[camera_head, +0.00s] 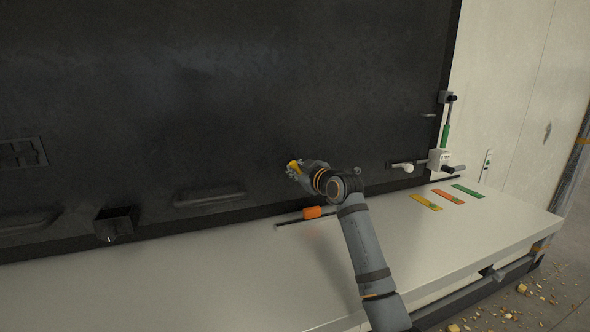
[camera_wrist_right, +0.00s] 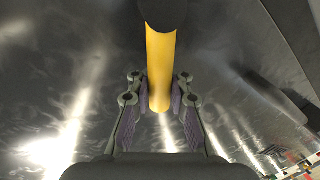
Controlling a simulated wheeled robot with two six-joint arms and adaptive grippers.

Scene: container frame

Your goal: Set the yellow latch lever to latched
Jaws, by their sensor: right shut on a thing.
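The yellow latch lever (camera_head: 293,166) shows as a small yellow piece at the dark panel in the head view. In the right wrist view the yellow lever (camera_wrist_right: 161,70) is a yellow bar with a dark round end at the top. My right gripper (camera_head: 297,170) is at the lever, and its fingers (camera_wrist_right: 160,103) are shut on the lever, one on each side. The lever's mount is hidden behind my gripper and wrist. My left gripper is not in view.
A dark panel (camera_head: 210,90) stands behind a pale ledge (camera_head: 200,280). An orange-handled rod (camera_head: 312,212) lies below my wrist. A white-handled bolt and block (camera_head: 439,160), a green handle (camera_head: 445,135) and coloured labels (camera_head: 449,196) are at the right. The ledge's left part is clear.

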